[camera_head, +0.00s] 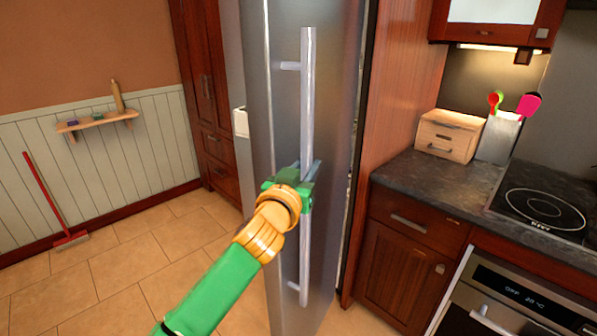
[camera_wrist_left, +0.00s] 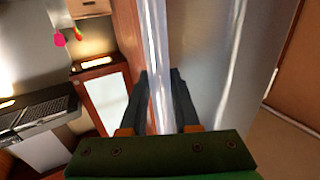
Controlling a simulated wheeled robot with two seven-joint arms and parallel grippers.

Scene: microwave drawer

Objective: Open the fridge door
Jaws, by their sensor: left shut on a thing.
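The fridge door (camera_head: 285,60) is a tall steel panel, standing ajar, with a dark gap along its right edge beside the wooden cabinet side. Its long vertical handle (camera_head: 307,100) runs down the front. My left gripper (camera_head: 312,172) is shut on the handle at about mid-height, in the head view. In the left wrist view the handle (camera_wrist_left: 155,50) passes between the two dark fingers of my left gripper (camera_wrist_left: 162,85), with the steel door (camera_wrist_left: 215,60) to its right. My right gripper is in neither view. The fridge's inside is mostly hidden.
A counter (camera_head: 440,172) with a wooden box (camera_head: 447,136), a utensil holder (camera_head: 498,138) and a cooktop (camera_head: 540,205) stands right of the fridge. An oven (camera_head: 500,300) is below. At left are open tiled floor (camera_head: 150,250), a red broom (camera_head: 50,200) and a wall shelf (camera_head: 97,121).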

